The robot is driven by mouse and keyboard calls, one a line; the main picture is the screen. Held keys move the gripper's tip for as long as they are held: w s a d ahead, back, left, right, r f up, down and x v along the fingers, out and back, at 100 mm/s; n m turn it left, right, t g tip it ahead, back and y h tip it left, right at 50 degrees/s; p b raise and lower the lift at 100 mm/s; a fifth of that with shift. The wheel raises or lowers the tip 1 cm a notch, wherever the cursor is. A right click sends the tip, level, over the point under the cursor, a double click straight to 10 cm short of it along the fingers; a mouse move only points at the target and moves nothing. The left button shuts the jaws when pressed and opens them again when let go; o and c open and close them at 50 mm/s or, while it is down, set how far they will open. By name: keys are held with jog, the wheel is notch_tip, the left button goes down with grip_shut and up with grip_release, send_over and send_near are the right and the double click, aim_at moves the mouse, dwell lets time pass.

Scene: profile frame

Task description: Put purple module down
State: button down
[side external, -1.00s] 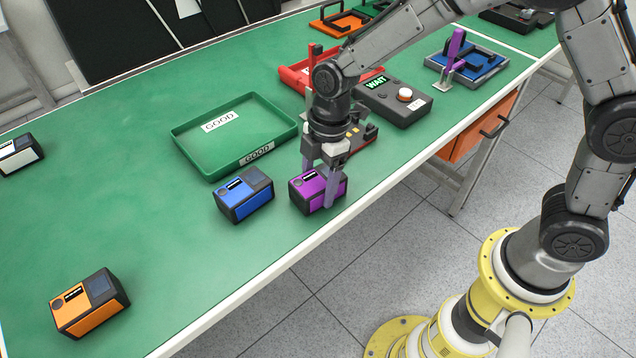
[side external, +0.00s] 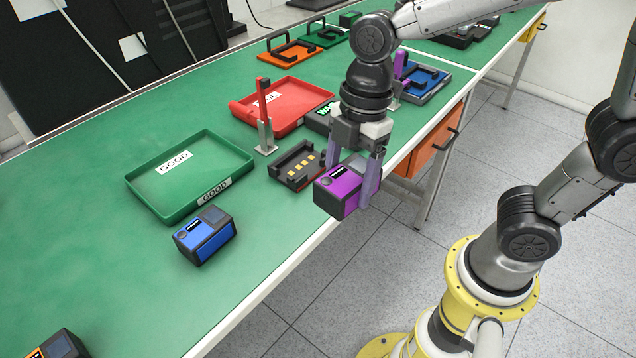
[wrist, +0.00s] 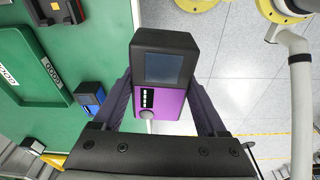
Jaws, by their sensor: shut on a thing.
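The purple module (side external: 343,190) is a purple box with dark ends. My gripper (side external: 367,192) is shut on it, one finger on each side. In the side external view the module is raised, near the front edge of the green table, just in front of a dark fixture with yellow contacts (side external: 298,166). In the wrist view the purple module (wrist: 162,103) fills the middle, its dark screen facing the camera, with the gripper fingers (wrist: 160,115) along its sides. Floor tiles show behind it there, so it hangs at or past the table edge.
A blue module (side external: 205,236) stands on the table before a green GOOD tray (side external: 245,165). A red tray (side external: 325,98) and an upright red post (side external: 264,105) are behind the fixture. An orange module (side external: 62,346) is at lower left.

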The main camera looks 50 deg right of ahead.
jog(key=shift+s+d+r, duration=0.25)
jog(key=shift+s, duration=0.1)
jog(key=shift+s+d, duration=0.1)
jog(key=shift+d, duration=0.15)
jog(key=w+d+f+m, duration=0.2)
jog(key=w+d+m, duration=0.1)
jog(key=w, duration=0.3)
jog(key=w+d+f+m, duration=0.1)
jog(key=w+d+m, duration=0.2)
jog(key=w, duration=0.3)
jog(key=w+d+f+m+t, duration=0.1)
jog(key=w+d+f+m, duration=0.1)
jog(key=w+d+m, duration=0.1)
jog(key=shift+w+d+f+m+h, duration=0.2)
jog(key=shift+w+d, duration=0.15)
jog(key=shift+w, duration=0.35)
jog(key=shift+w+d+f+m+h, duration=0.1)
jog(key=shift+w+d+m+h, duration=0.15)
jog(key=shift+w, duration=0.45)
jog(key=w+m, duration=0.2)
jog(key=w+r+m, duration=0.1)
jog(key=shift+d+m+t, duration=0.25)
jog(key=shift+d+t, duration=0.05)
jog(key=shift+d, duration=0.05)
